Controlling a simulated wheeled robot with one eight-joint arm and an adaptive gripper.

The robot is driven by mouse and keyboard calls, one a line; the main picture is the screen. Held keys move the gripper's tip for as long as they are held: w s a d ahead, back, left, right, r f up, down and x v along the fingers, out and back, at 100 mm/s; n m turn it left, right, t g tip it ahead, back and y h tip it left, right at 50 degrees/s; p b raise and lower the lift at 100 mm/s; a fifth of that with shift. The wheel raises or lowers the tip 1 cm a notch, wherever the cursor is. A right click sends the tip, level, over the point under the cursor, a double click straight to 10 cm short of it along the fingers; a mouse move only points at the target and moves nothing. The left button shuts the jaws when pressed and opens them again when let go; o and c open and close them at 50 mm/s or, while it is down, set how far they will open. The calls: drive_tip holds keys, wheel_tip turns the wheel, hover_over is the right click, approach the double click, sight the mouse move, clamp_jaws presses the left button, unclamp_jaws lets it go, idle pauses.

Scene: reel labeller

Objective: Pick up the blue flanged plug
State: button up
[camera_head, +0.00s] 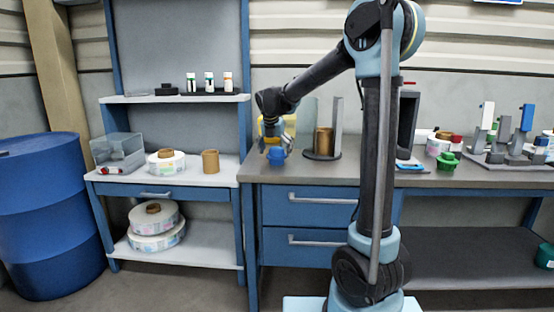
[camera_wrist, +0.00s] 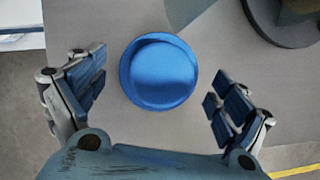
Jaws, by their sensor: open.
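The blue flanged plug (camera_head: 276,156) stands on the grey worktop near its left end. In the wrist view the plug (camera_wrist: 159,72) shows from above as a round blue disc with a raised rim. My gripper (camera_head: 276,148) is over the plug, with its fingers pointing down. In the wrist view my gripper (camera_wrist: 155,92) is open, one finger to the left of the plug and one to the right. A gap shows on both sides, and neither finger touches it. The exact height of the fingertips above the worktop is hard to tell.
A stand with a brown core (camera_head: 323,142) is close to the right of the plug. A green flanged piece (camera_head: 447,161) sits farther right, near several upright fixtures. A lower white shelf bench (camera_head: 210,178) adjoins the left end. The worktop's front edge is close to the plug.

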drive_tip(key=shift+s, duration=0.1)
drive_tip(key=c, duration=1.2)
